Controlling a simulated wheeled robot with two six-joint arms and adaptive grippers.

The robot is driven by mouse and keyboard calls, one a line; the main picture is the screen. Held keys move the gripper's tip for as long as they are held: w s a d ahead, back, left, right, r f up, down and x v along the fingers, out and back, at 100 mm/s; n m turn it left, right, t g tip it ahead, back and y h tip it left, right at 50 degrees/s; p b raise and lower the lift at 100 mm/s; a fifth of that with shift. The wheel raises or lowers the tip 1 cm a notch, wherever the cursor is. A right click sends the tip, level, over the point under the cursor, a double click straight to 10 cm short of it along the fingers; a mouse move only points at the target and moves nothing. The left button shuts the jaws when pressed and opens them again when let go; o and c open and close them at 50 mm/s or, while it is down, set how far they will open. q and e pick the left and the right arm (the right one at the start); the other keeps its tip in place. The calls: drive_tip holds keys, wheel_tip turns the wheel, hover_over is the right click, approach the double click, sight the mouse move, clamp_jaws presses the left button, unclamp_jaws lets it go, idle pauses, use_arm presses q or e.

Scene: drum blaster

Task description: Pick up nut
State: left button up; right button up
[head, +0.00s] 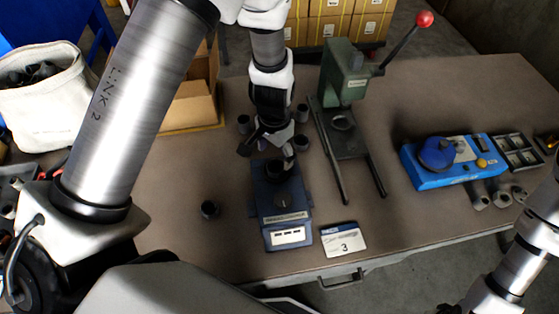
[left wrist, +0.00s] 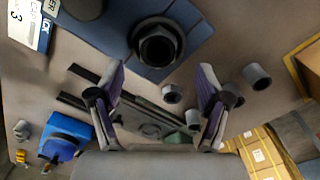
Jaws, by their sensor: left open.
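A dark hexagonal nut (left wrist: 157,45) with a round hole sits on a blue device in the left wrist view. In the head view the nut (head: 276,169) shows on top of the blue device (head: 283,208), just below my left gripper (head: 267,149). My left gripper is open and empty. In the left wrist view its two fingers (left wrist: 157,92) stand wide apart, with the nut beyond them toward the top of the picture. My right arm enters at the lower right of the head view, but its gripper is out of the picture.
A green lever press (head: 343,78) stands right of the left gripper. A blue fixture (head: 436,168) is farther right. An open cardboard box (head: 192,103) is behind left.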

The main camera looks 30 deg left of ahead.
sight(278, 163)
use_arm(q)
drive_tip(key=f, duration=0.2)
drive_tip(key=d+f, duration=0.1)
drive_tip(key=f, duration=0.1)
drive_tip(key=shift+w+f, duration=0.1)
drive_tip(key=shift+f, duration=0.15)
drive_tip(key=shift+w+a+f, duration=0.15)
drive_tip(key=shift+w+f, duration=0.05)
drive_tip(key=shift+f, duration=0.05)
drive_tip(key=shift+a, duration=0.15)
drive_tip(key=shift+s+r, duration=0.1)
drive_tip(key=shift+s, duration=0.05)
drive_tip(key=shift+c, duration=1.1)
drive_tip(key=shift+s+r, duration=0.1)
drive_tip(key=c, duration=0.5)
clamp_jaws()
